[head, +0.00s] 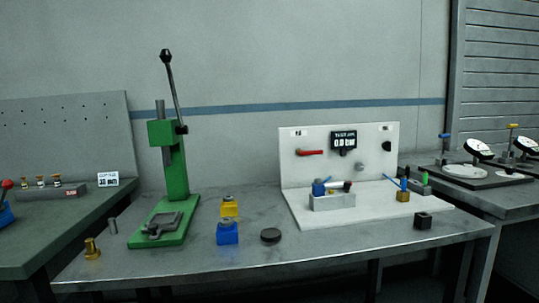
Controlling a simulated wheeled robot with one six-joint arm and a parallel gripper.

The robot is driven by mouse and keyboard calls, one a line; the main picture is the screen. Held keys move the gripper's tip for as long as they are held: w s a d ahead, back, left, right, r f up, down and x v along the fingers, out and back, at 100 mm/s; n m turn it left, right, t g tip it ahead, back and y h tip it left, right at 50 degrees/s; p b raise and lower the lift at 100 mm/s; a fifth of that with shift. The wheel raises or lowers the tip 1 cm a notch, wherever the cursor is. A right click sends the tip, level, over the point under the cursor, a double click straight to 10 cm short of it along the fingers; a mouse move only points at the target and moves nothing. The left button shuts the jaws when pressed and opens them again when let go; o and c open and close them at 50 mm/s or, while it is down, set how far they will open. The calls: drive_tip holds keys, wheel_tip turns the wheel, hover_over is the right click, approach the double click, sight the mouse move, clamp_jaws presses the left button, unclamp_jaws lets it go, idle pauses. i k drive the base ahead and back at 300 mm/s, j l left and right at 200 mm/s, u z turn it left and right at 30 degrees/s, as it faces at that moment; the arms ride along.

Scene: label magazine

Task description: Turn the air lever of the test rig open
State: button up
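The test rig (339,140) is a white upright panel on a white base, on the right part of the middle table. A red lever (311,152) lies about horizontal on the panel's left half. A round grey knob or port (359,166) sits below the display, and a dark knob (387,145) is at the right. A grey block with blue and red-tipped parts (334,200) stands on the base. My gripper is not in view.
A green lever press (174,180) stands tall left of the rig. Yellow (229,207) and blue (228,233) blocks, a dark disc (270,236) and a dark block (423,220) lie on the table (330,250). Side tables flank it.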

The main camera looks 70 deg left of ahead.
sight(299, 152)
drive_tip(key=u, duration=1.65)
drive_tip(key=i+l+u, duration=0.3)
drive_tip(key=i+l, duration=0.6)
